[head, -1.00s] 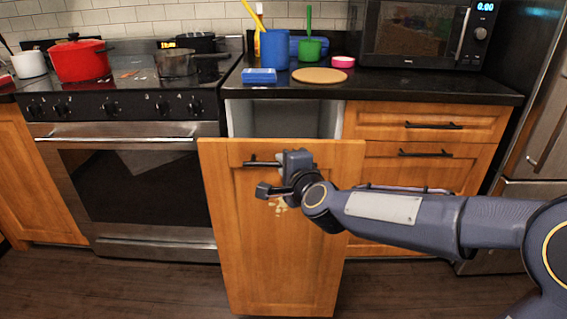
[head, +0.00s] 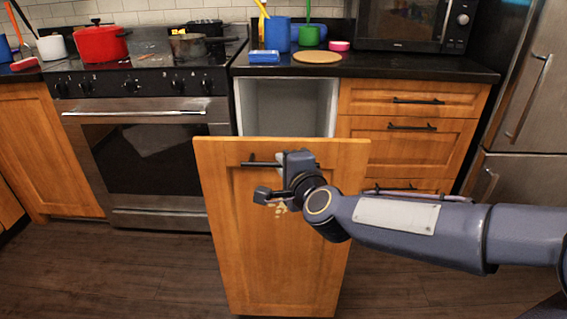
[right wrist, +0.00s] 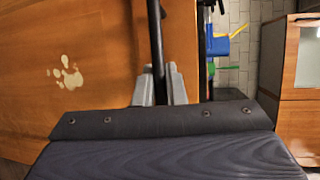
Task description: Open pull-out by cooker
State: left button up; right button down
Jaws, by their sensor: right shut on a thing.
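The wooden pull-out front (head: 275,240) stands well out from the cabinet, right of the cooker (head: 150,160). The white-grey cavity (head: 287,107) behind it shows above its top edge. Its black bar handle (head: 262,163) is near the top; in the right wrist view the handle (right wrist: 155,45) runs down between the jaws. My right gripper (head: 283,177) is shut on the handle, and its grey fingers (right wrist: 160,88) sit on both sides of the bar. The arm hides part of the front's right side. My left gripper is not in view.
Closed drawers (head: 405,130) are right of the pull-out, and the fridge (head: 515,100) stands at the far right. The black counter (head: 385,68) holds a microwave (head: 415,25), cups and a round board (head: 317,56). Dark floor (head: 120,270) is clear at the left front.

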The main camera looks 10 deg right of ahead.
dwell(0.3)
jog(key=c, duration=1.8)
grip_release()
jog(key=p+v, duration=0.2)
jog(key=v, duration=0.6)
